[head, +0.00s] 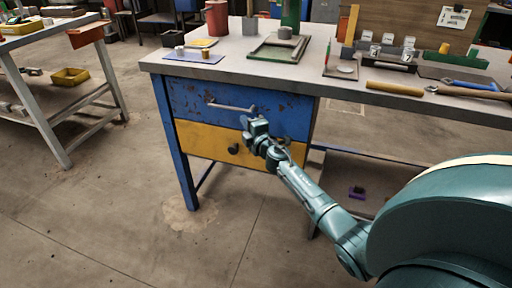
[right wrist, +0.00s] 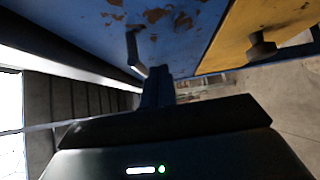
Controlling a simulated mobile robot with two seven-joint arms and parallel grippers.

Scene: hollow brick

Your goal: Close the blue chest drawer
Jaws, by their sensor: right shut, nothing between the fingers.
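The blue drawer (head: 238,107) has chipped paint and a metal bar handle (head: 231,107). It is the upper drawer under the workbench, and its front looks about level with the yellow drawer (head: 209,142) below. My right gripper (head: 251,122) is shut and empty at the blue front, just right of and below the handle. In the right wrist view the blue front (right wrist: 190,25) fills the upper middle, with the handle (right wrist: 134,50) left of the shut fingers (right wrist: 158,80). I cannot tell whether the fingers touch the front. My left gripper is not in view.
The workbench top (head: 225,60) overhangs the drawers and carries a green-edged frame (head: 280,49), cups and tools. The yellow drawer has a dark knob (head: 234,149). A second table (head: 50,38) stands at the left. The floor (head: 130,200) in front is clear.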

